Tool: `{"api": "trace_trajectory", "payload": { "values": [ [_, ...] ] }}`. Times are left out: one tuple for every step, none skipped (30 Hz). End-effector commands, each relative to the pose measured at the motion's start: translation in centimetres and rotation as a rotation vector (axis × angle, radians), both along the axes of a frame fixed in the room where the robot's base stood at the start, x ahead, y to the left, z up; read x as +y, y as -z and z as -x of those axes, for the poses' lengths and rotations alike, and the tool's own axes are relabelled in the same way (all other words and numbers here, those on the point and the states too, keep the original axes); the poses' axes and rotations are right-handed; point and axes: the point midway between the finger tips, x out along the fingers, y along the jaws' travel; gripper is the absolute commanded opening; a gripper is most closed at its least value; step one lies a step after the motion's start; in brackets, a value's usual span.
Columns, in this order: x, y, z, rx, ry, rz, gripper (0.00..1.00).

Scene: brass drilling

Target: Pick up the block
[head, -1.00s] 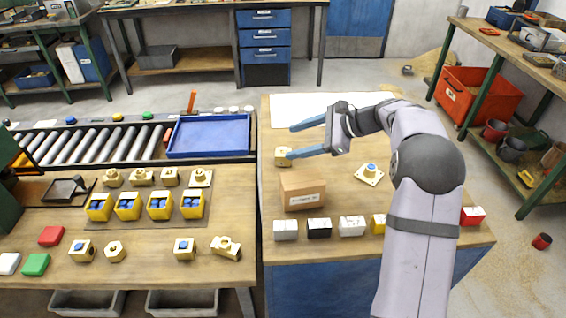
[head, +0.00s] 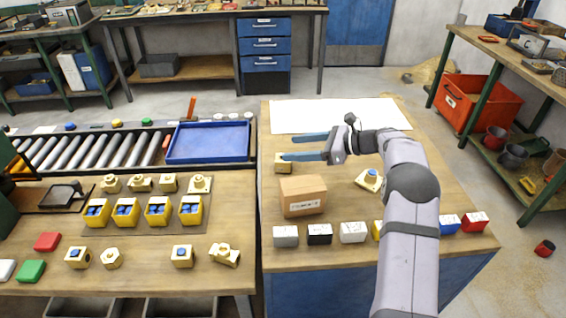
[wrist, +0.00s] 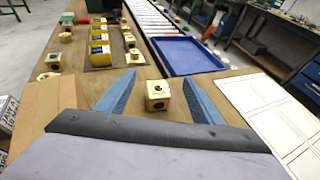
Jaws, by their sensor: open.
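A small brass-coloured block (head: 284,166) with a dark round hole in its face sits on the right wooden bench. It lies behind the cardboard box in the head view. My gripper (head: 282,148) is open, its two blue fingers pointing left, with the tips at the block. In the wrist view the block (wrist: 158,95) stands between the spread fingers of my gripper (wrist: 159,75). The near finger covers part of the block's top in the head view.
A cardboard box (head: 303,196) stands just in front of the block. Several coloured small boxes line the front edge. A brass flange piece (head: 370,180) sits right, a white sheet (head: 300,115) behind. A blue tray (head: 208,142) lies left, across a gap.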

Motion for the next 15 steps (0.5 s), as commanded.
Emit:
{"api": "trace_trajectory", "payload": {
  "values": [
    [0.0,0.1,0.0,0.001,0.0,0.0,0.6],
    [0.0,0.2,0.0,0.0,0.0,0.0,0.6],
    [0.0,0.2,0.0,0.0,0.0,0.0,0.6],
    [0.0,0.2,0.0,0.0,0.0,0.0,0.6],
    [0.0,0.3,0.0,0.001,0.0,0.0,0.6],
    [0.0,0.5,0.0,0.002,0.001,-0.001,0.6],
    [0.0,0.8,0.0,0.003,0.001,0.0,0.6],
    [0.0,1.0,0.0,0.003,0.001,0.0,0.6],
    [0.0,1.5,0.0,0.003,0.001,0.0,0.6],
    [0.0,1.9,0.0,0.004,0.001,-0.001,0.6],
    [0.0,2.3,0.0,0.005,0.002,-0.001,0.6],
    [0.0,2.9,0.0,0.004,0.001,-0.001,0.6],
    [0.0,3.3,0.0,0.004,0.001,0.0,0.6],
    [0.0,3.8,0.1,0.005,0.001,0.0,0.6],
    [0.7,3.8,-0.2,0.0,-0.003,0.001,0.6]
  ]
}}
